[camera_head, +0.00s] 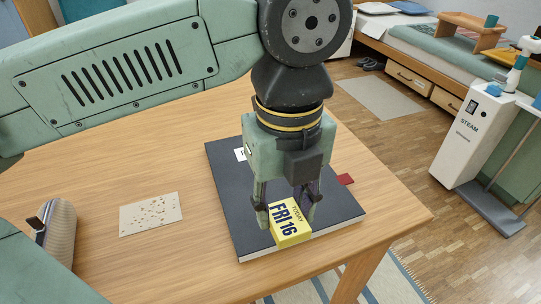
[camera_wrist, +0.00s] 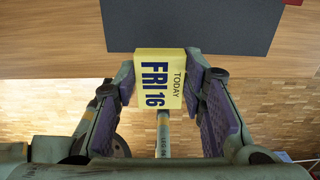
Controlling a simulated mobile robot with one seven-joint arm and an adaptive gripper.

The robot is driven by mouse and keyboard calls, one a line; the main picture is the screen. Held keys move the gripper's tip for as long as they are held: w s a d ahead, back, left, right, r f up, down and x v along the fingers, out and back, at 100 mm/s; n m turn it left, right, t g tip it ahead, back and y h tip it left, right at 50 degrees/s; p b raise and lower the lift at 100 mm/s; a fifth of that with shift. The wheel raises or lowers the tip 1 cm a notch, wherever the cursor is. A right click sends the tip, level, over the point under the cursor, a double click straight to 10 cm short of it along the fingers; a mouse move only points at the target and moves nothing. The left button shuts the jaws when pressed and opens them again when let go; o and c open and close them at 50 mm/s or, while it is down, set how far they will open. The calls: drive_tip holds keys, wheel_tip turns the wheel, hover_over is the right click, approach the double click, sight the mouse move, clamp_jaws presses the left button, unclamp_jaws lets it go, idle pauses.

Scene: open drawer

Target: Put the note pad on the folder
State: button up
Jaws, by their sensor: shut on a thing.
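The note pad (camera_head: 290,224) is a yellow block with dark blue print reading "TODAY FRI 16". My gripper (camera_head: 286,208) is shut on it, one finger on each side. In the wrist view the pad (camera_wrist: 161,78) sits between the fingertips of my gripper (camera_wrist: 160,74), its printed face showing. The folder (camera_head: 228,186) is a large dark grey flat slab with a pale edge, lying on the table. In the head view the pad appears at the folder's front edge. In the wrist view it overlaps the edge of the folder (camera_wrist: 190,25). I cannot tell whether they touch.
The wooden table (camera_head: 110,260) has its front edge just beyond the folder. A speckled card (camera_head: 151,214) and a striped cylinder (camera_head: 60,236) lie at left. A small red piece (camera_head: 346,179) shows at the folder's right side. A white steam unit (camera_head: 470,136) stands on the floor.

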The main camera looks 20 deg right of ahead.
drive_tip(key=w+d, duration=0.1)
drive_tip(key=w, duration=0.3)
drive_tip(key=w+d+f+p, duration=0.1)
drive_tip(key=w+d, duration=0.1)
drive_tip(key=w, duration=0.3)
drive_tip(key=w+d, duration=0.1)
drive_tip(key=w, duration=0.3)
drive_tip(key=shift+w+d+f+p, duration=0.15)
drive_tip(key=shift+w+d+p, duration=0.15)
drive_tip(key=shift+w+p, duration=0.05)
drive_tip(key=f, duration=0.1)
drive_tip(key=w+f, duration=0.1)
drive_tip(key=shift+d+f, duration=0.15)
drive_tip(key=shift+f, duration=0.65)
drive_tip(key=shift+f, duration=0.1)
drive_tip(key=shift+f, duration=0.15)
drive_tip(key=o, duration=1.1)
